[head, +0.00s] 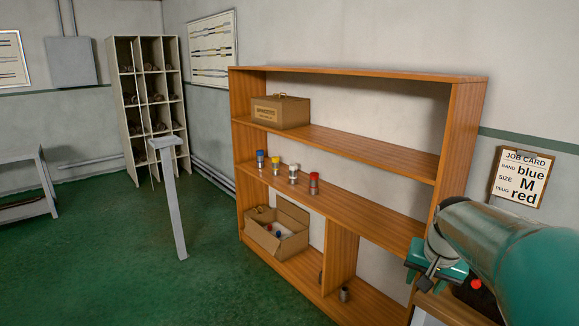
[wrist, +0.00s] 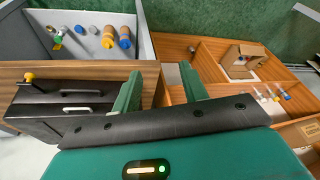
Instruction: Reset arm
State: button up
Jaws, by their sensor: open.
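My gripper (wrist: 161,88) shows in the wrist view with its two green fingers apart and nothing between them. In the head view my arm reaches in from the right edge, in front of the right end of the wooden shelf unit (head: 465,135). The gripper end is partly hidden there by my own arm. Several small capped cylinders stand in a row on the middle shelf: one blue-topped (head: 260,159), one yellow-topped (head: 276,168), one white (head: 293,174) and one red-topped (head: 314,184).
An open cardboard box (head: 262,240) with small items sits on the bottom shelf; a closed box (head: 281,111) sits on top. A job card (head: 522,177) reads blue, M, red. A black case (wrist: 60,105) and grey bin (wrist: 60,20) are near my gripper.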

jog(key=s+a+n, duration=0.3)
jog(key=s+a, duration=0.4)
jog(key=s, duration=0.3)
jog(key=s+a+n+t, duration=0.1)
jog(key=s+a+n, duration=0.2)
jog(key=s+a, duration=0.5)
jog(key=shift+s+t+y, duration=0.3)
jog(key=shift+s, duration=0.55)
jog(key=shift+c, duration=0.7)
jog(key=shift+d, duration=0.1)
